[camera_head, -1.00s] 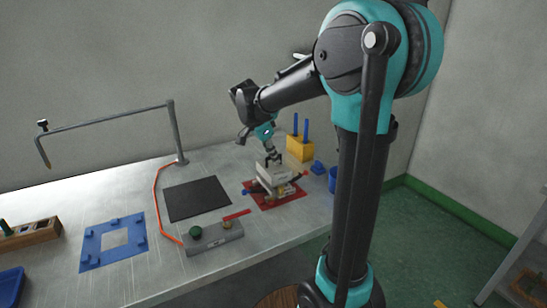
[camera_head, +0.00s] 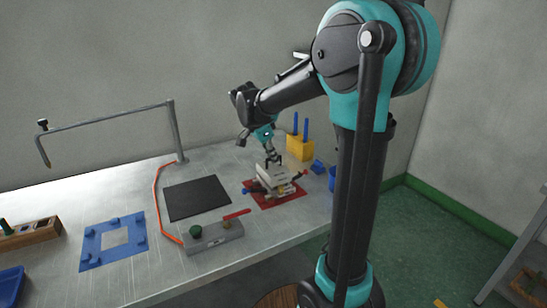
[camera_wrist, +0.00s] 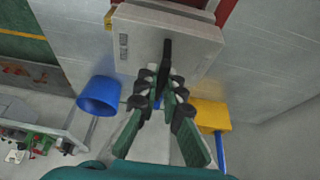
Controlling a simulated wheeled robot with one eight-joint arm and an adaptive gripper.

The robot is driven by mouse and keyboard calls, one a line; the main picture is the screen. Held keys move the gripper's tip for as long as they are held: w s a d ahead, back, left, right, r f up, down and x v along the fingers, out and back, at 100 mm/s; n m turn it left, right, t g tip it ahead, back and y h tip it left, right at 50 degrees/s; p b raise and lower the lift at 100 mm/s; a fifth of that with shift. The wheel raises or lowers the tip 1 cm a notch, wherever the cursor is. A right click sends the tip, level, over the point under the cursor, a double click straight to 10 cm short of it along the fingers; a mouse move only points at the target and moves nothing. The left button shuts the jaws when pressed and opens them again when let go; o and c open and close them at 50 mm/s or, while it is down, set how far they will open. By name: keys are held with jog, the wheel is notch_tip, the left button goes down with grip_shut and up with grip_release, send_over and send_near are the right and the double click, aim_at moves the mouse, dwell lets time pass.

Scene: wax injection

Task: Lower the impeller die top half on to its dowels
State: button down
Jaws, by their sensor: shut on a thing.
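The impeller die top half is a pale grey block (camera_head: 272,174) over the red mat (camera_head: 292,198) at the right part of the bench. My gripper (camera_head: 272,159) is above it, shut on its dark upright handle. In the wrist view the block (camera_wrist: 190,45) fills the top middle, and my gripper (camera_wrist: 164,88) closes on the dark handle (camera_wrist: 167,55). The lower die half (camera_head: 284,190) shows partly under the block in the head view. The dowels are hidden, and I cannot tell whether the halves touch.
A yellow block with blue pegs (camera_head: 300,149) and a blue cup (camera_head: 332,178) stand close behind and right. A grey fixture with a red lever (camera_head: 214,236) is in front left. A black mat (camera_head: 196,198) and a blue frame (camera_head: 90,255) lie further left.

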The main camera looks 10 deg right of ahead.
jog(key=shift+f, duration=0.8)
jog(key=c, duration=1.6)
grip_release()
jog(key=v, duration=1.2)
jog(key=shift+r, duration=0.1)
